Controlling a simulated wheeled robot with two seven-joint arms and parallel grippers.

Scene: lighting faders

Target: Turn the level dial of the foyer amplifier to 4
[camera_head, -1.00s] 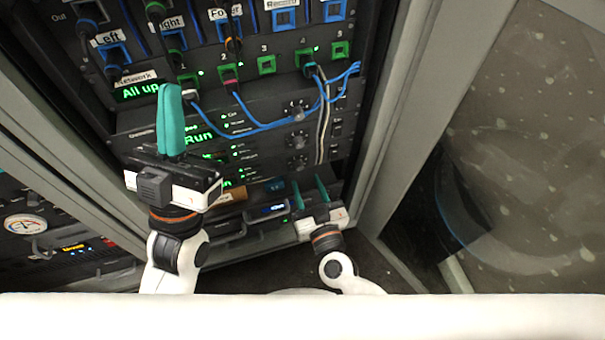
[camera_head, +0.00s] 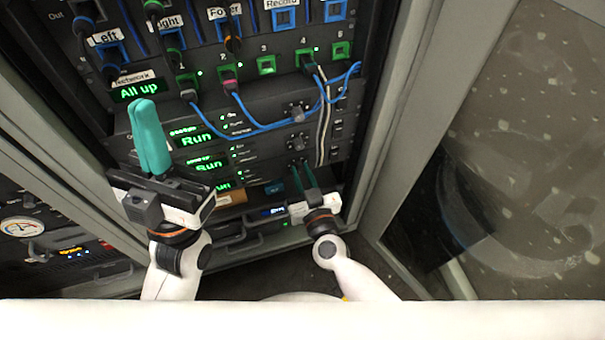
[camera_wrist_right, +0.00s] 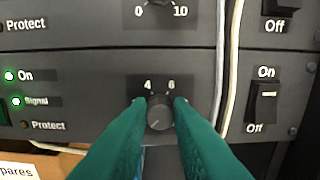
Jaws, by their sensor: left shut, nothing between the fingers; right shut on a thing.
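The dial knob (camera_wrist_right: 160,115) of the lowest of the stacked amplifiers sits between the green fingers of my right gripper (camera_wrist_right: 160,103) in the right wrist view. The fingers are shut on it. The numbers 4 and 6 show above it; its other marks are hidden, and I cannot clearly read its pointer. In the head view my right gripper (camera_head: 302,178) reaches up to this dial and covers it. No readable label shows which amplifier is the foyer one. My left gripper (camera_head: 150,138) is shut and empty, in front of the rack's left side.
Two more dials, the upper (camera_head: 297,111) and middle (camera_head: 298,141), sit above. Blue network cables (camera_head: 262,127) and a pale cable pair (camera_head: 322,140) hang close to the dials. A power switch (camera_wrist_right: 266,102) is right of the held dial. The rack's frame (camera_head: 385,145) stands at right.

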